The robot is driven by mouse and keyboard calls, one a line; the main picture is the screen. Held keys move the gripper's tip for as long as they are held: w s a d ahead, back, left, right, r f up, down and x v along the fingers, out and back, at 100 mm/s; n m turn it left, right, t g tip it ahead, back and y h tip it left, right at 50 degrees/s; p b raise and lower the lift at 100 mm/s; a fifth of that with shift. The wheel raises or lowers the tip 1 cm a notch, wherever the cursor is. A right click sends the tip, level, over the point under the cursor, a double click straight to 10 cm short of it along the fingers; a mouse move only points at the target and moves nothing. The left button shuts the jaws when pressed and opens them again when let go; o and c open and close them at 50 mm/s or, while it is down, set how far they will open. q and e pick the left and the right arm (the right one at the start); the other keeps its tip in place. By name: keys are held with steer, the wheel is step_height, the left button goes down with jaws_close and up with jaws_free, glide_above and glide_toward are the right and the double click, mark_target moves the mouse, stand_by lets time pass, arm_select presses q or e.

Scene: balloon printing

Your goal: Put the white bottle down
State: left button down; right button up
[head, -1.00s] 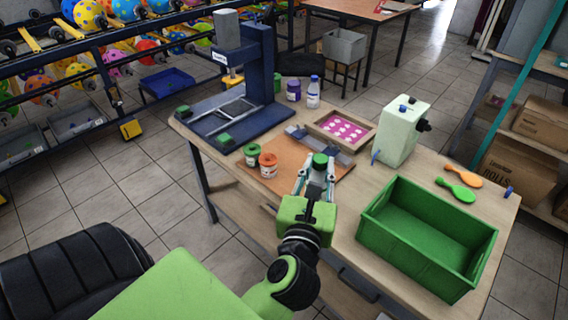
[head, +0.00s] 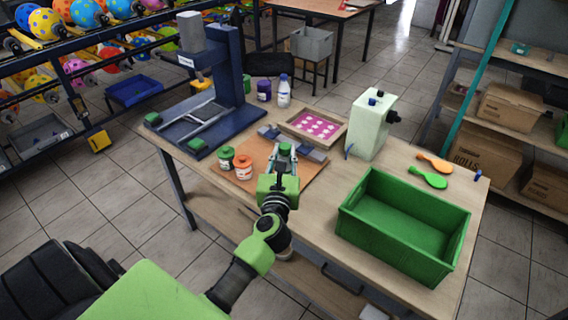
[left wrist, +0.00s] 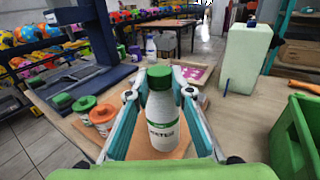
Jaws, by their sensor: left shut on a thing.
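A white bottle (left wrist: 163,128) with a green cap and dark lettering stands upright between the fingers of my left gripper in the left wrist view. My left gripper (head: 284,158) is shut on it, over the brown board (head: 256,184) on the table; the gripper also shows in the left wrist view (left wrist: 160,112). In the head view mostly the green cap (head: 285,147) shows. My right gripper is not in view.
A green jar (head: 226,159) and an orange jar (head: 244,168) stand left of the gripper. Behind are a pink-patterned frame (head: 340,125), a blue-capped white bottle (head: 284,92) and a purple jar (head: 264,90). A press (head: 228,75) stands back left, a green crate (head: 372,243) at right.

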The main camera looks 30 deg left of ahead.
arm_select(q)
steer(key=shift+w+a+f+b, duration=0.1)
steer(key=shift+f+b, duration=0.15)
steer(key=shift+f, duration=0.65)
steer(key=shift+w+a+f+b, duration=0.1)
steer(key=shift+f+b, duration=0.1)
steer(key=shift+f, duration=0.7)
steer(key=shift+f, duration=0.15)
steer(key=c, duration=1.8)
jaws_free()
steer(key=shift+b+v, duration=1.15)
steer(key=shift+v, duration=4.95)
